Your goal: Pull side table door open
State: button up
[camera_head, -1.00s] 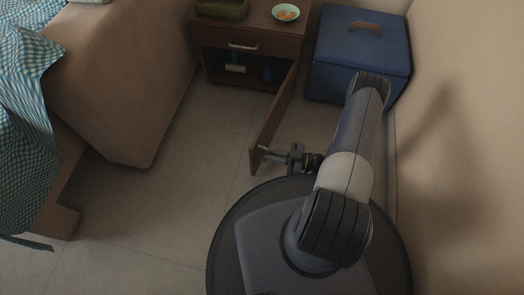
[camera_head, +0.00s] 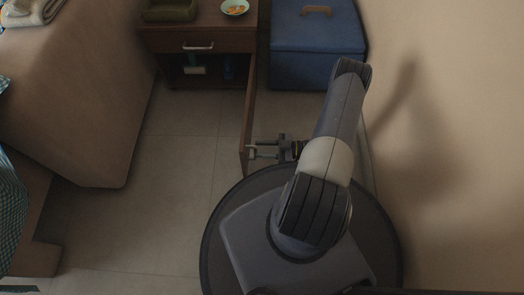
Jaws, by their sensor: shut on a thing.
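The brown wooden side table (camera_head: 222,41) stands at the top centre in the head view, with a closed drawer (camera_head: 200,46) above an open compartment (camera_head: 205,73). Its door (camera_head: 248,115) stands swung out toward me, seen nearly edge-on. My gripper (camera_head: 256,151) is at the door's near, free end, on its right side, and is shut on the door's handle. The handle itself is mostly hidden by the fingers. Inside the compartment are a pale object (camera_head: 193,66) and a dark blue object (camera_head: 229,67).
A blue lidded box (camera_head: 317,50) stands right of the table, near the wall (camera_head: 450,150). A beige sofa or bed side (camera_head: 75,95) is at left. Tiled floor (camera_head: 175,165) is clear between. A bowl (camera_head: 235,8) and a green tray (camera_head: 170,12) sit on the table.

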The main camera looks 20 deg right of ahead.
jog(key=shift+o, duration=1.4)
jog(key=shift+w+d, duration=0.15)
jog(key=shift+w, duration=0.1)
jog(key=p+v, duration=0.2)
jog(key=v, duration=0.8)
jog(key=shift+s+d, duration=0.25)
jog(key=shift+s, duration=0.1)
